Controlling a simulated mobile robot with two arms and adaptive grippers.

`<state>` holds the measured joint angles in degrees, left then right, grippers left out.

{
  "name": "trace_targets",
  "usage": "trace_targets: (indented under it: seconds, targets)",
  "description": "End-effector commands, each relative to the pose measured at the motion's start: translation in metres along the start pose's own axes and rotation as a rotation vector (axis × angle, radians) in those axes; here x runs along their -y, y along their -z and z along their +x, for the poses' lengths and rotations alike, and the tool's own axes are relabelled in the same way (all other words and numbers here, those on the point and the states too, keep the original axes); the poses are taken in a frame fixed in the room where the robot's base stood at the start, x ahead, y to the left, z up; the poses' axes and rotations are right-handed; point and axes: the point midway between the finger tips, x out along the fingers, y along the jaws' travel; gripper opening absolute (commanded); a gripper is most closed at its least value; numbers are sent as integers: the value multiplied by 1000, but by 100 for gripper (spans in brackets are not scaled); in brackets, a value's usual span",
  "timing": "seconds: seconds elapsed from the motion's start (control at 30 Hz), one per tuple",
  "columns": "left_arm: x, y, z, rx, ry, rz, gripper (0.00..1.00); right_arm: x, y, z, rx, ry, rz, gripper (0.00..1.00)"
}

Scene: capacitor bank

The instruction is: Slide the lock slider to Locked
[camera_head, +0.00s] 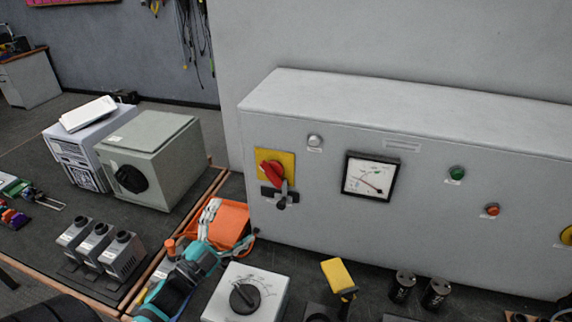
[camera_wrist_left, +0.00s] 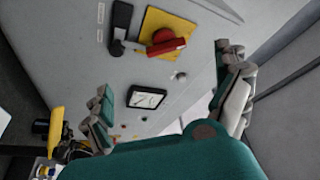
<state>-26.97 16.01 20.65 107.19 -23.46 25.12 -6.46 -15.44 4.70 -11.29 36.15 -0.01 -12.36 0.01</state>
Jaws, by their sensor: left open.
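The lock slider (camera_head: 281,203) is a small dark knob at the right part of a short black plate, just under the red rotary handle (camera_head: 272,168) on its yellow plate (camera_head: 289,158). The slider also shows in the left wrist view (camera_wrist_left: 117,48), beside the red handle (camera_wrist_left: 166,43). Its labels are too small to read. My left gripper (camera_head: 233,221) is open and empty, lower left of the slider and apart from it. In the left wrist view its fingers (camera_wrist_left: 163,76) are spread with the panel beyond them. My right gripper is not in view.
The grey cabinet (camera_head: 420,120) carries a meter (camera_head: 369,177) and a green button (camera_head: 457,173). An orange tray (camera_head: 233,218) lies behind my left gripper. A dial box (camera_head: 247,294), a yellow-handled tool (camera_head: 338,274) and black cylinders (camera_head: 403,286) stand in front of the cabinet.

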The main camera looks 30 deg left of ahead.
Motion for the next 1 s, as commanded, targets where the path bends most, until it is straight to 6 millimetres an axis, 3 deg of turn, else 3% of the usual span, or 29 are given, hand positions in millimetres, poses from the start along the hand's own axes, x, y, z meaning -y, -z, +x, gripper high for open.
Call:
trace_targets:
  seconds: [0.07,0.13,0.3,0.43,0.57,0.77,1.0]
  targets:
    - [2,1,4,-9,1,5,100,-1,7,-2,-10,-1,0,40]
    - [2,2,11,-10,2,5,100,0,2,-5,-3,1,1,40]
    - [4,3,43,-10,4,4,100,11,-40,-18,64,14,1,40]
    - [5,3,72,-10,4,3,100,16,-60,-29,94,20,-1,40]
    - [4,3,101,-8,3,3,100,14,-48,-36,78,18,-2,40]
    - [4,3,141,-8,2,3,100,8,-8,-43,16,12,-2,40]
    - [1,2,168,-7,1,1,100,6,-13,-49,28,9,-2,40]
